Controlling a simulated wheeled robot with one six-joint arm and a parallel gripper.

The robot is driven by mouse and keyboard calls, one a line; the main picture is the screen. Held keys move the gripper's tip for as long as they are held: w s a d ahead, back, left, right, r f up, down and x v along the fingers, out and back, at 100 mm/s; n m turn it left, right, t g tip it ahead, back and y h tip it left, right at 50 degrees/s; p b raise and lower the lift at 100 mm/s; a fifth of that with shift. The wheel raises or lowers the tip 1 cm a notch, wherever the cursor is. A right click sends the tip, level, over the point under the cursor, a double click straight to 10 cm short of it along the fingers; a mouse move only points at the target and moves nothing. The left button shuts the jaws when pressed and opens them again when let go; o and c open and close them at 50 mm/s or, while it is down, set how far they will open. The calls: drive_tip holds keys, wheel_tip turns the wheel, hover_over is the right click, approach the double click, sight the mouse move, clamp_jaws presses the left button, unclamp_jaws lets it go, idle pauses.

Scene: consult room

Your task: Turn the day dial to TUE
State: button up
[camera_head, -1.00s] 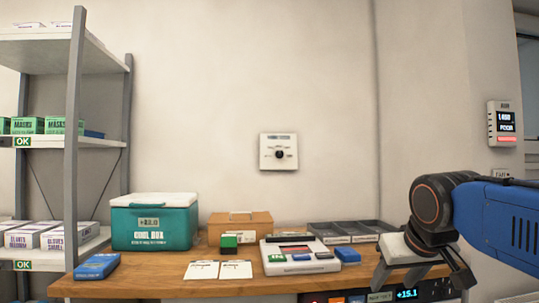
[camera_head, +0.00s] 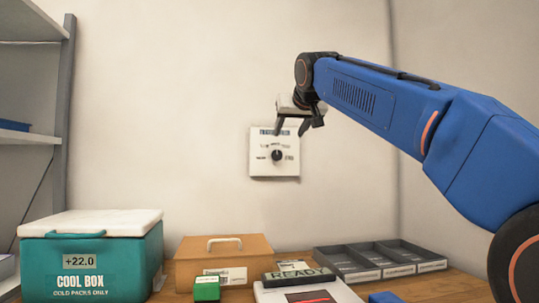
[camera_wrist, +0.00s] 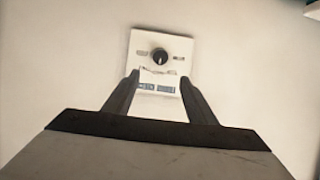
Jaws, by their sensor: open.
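The day dial is a white square plate (camera_head: 260,168) on the wall with a round black knob (camera_head: 277,156) in its middle and small labels around it, too small to read surely. In the wrist view the knob (camera_wrist: 159,55) shows beyond the fingertips, with a white pointer mark on it. My gripper (camera_head: 297,131) is open and empty, in front of the upper part of the plate and above the knob in the head view. In the wrist view my gripper (camera_wrist: 160,78) has its fingers spread on either side of the plate's lower half, apart from the knob.
Below on the wooden table (camera_head: 452,284) stand a teal cool box (camera_head: 110,260), a wooden box (camera_head: 222,252), a green block (camera_head: 207,289), a white device (camera_head: 338,291) and a grey divided tray (camera_head: 345,264). Shelves (camera_head: 65,100) stand at the left. The wall around the plate is clear.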

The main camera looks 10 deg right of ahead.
sight(277, 153)
drive_tip(key=x, duration=1.7)
drive_tip(key=shift+w+a+r, duration=0.1)
drive_tip(key=shift+w+r, duration=0.05)
drive_tip(key=shift+w, duration=0.3)
drive_tip(key=c, duration=1)
